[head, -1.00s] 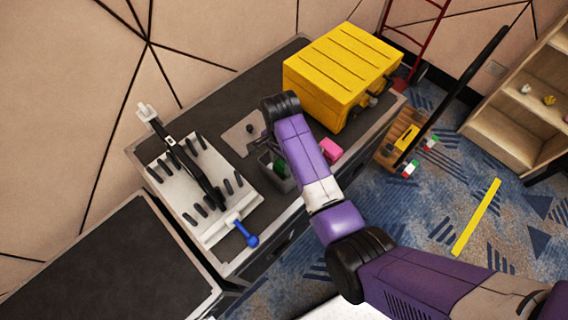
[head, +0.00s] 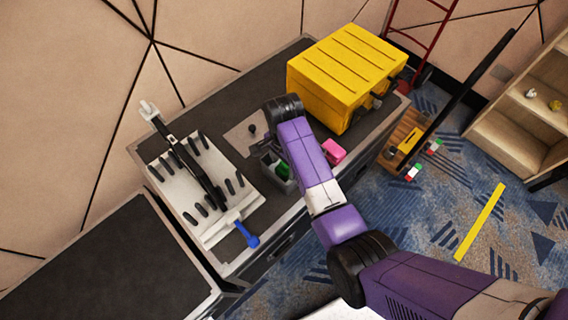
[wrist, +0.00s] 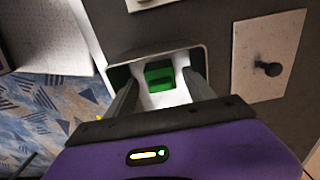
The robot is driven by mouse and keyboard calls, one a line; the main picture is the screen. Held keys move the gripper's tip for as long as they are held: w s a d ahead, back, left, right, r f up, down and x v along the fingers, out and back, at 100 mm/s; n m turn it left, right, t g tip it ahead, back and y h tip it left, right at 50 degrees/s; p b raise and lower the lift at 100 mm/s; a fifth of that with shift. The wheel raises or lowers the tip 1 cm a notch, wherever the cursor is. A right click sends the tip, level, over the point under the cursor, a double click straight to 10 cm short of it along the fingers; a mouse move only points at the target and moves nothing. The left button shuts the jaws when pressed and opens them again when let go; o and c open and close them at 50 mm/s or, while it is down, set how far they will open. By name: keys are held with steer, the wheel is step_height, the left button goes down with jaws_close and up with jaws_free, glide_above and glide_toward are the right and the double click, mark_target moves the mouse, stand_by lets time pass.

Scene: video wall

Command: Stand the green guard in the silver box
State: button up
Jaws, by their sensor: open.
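The green guard (wrist: 160,74) is a small dark-green block with a notch, inside the silver box (wrist: 199,60). The box is open-topped and grey-rimmed with a pale inside. My gripper (wrist: 160,82) is open, with one finger on each side of the guard, reaching into the box. I see no clear contact between fingers and guard. In the head view, the guard (head: 283,169) shows as a green patch in the box (head: 268,171), partly hidden by my arm. Whether the guard stands fully upright is hard to tell.
A white board with black pegs and a blue-handled tool (head: 246,235) lies left of the box. A pink block (head: 334,151) and a yellow case (head: 340,80) are on the right. A plate with a black knob (wrist: 268,62) lies beside the box.

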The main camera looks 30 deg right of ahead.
mark_target(284, 165)
step_height(284, 165, up, 12)
steer(key=shift+p, duration=0.45)
steer(key=shift+r, duration=0.1)
stand_by(0.3)
